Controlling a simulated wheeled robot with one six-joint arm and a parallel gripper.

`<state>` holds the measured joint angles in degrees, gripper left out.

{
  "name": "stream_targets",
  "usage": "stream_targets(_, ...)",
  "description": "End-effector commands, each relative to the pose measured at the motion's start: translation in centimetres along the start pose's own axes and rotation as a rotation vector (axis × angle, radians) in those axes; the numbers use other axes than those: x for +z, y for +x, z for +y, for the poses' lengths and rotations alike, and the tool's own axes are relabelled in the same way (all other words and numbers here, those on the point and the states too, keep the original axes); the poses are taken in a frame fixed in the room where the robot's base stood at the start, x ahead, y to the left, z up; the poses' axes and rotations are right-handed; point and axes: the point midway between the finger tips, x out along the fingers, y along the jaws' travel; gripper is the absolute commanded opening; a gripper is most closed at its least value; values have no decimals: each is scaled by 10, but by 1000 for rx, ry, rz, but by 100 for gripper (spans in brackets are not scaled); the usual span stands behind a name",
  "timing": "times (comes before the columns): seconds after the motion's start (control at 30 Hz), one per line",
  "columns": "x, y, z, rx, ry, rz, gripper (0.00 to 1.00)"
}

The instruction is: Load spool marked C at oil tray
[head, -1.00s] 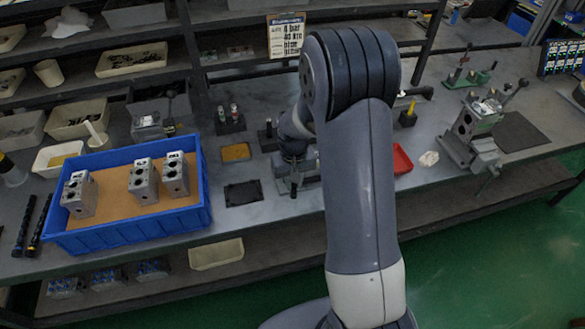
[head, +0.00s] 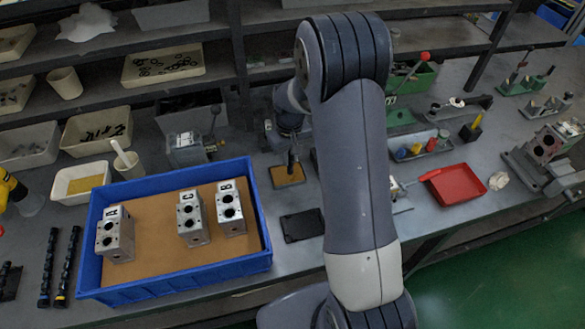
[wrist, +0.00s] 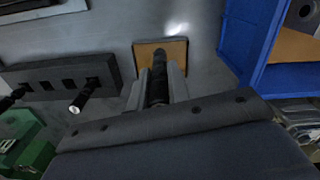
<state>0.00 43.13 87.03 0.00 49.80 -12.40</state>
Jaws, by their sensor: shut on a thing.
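The oil tray (head: 287,178) is a small dark-rimmed tray with an amber floor on the bench, right of the blue bin. In the wrist view the oil tray (wrist: 148,48) lies straight beyond my fingers. My gripper (wrist: 160,88) is shut on a dark, ridged spool (wrist: 159,72), held between two grey fingers. In the head view the gripper is mostly hidden by my arm, and the spool (head: 292,160) points down at the oil tray. I cannot tell whether its tip touches the tray floor. No letter on the spool is readable.
A blue bin (head: 180,285) holds valve blocks A (head: 116,237), C (head: 192,218) and B (head: 231,208). A black pad (head: 302,226) lies in front of the oil tray. A dark slotted rack (wrist: 55,82) shows in the wrist view. A red tray (head: 455,184) is at right.

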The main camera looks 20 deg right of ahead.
Motion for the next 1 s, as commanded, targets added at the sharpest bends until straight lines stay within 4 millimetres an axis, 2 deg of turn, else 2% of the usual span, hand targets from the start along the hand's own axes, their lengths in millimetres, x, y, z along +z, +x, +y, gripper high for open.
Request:
stream_targets(0.03, -9, 0, 2, 1, -34, 3, 0)
stream_targets(0.2, -26, -9, 6, 0, -125, 2, 0)
stream_targets(0.43, -32, -9, 7, 0, -161, -1, 0)
stream_targets(1.0, -31, 43, 7, 0, -159, -1, 0)
